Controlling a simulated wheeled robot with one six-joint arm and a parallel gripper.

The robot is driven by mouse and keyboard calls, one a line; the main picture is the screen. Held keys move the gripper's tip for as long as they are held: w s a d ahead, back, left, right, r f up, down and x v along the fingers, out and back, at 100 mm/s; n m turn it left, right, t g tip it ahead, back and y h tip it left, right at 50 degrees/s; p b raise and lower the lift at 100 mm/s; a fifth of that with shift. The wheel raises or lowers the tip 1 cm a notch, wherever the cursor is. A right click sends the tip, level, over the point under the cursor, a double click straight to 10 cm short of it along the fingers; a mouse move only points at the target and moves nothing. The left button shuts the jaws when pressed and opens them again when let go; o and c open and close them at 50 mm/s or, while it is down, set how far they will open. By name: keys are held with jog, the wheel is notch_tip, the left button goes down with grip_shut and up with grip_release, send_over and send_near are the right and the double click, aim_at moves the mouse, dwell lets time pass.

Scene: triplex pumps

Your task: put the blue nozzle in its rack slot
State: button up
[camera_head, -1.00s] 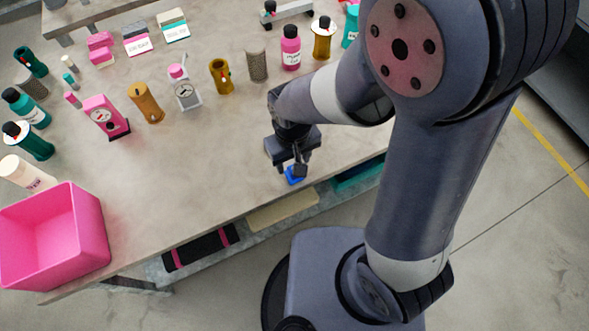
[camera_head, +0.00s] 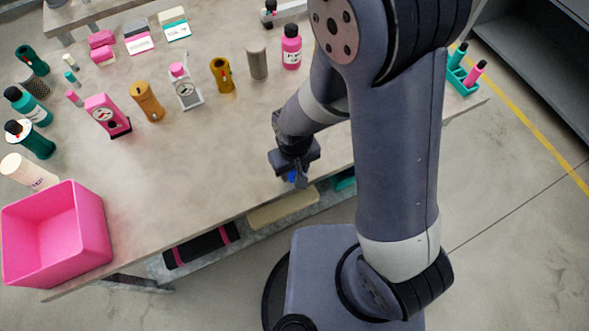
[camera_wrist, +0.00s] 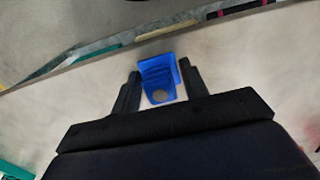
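The blue nozzle (camera_wrist: 158,80) is a small blue piece with a round hole, between the two fingers of my gripper (camera_wrist: 162,84) in the wrist view. The fingers stand close on either side of it; I cannot tell whether they press on it. In the head view my gripper (camera_head: 295,178) is low over the table's front edge, and only a bit of the blue nozzle (camera_head: 291,177) shows beneath it. A teal holder (camera_head: 459,82) with a pink and a dark-topped piece upright in it stands at the table's right end; I cannot tell whether it is the nozzle's rack.
The grey table (camera_head: 190,150) is clear left of my gripper. A pink bin (camera_head: 85,235) stands at its front left corner. Several bottles, gauges and cylinders stand behind, including a brown cylinder (camera_head: 147,101) and a pink bottle (camera_head: 291,50). A shelf with a cream piece (camera_head: 283,208) lies below the edge.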

jog(key=c, duration=0.6)
jog(key=shift+c, duration=0.2)
jog(key=shift+r, duration=0.15)
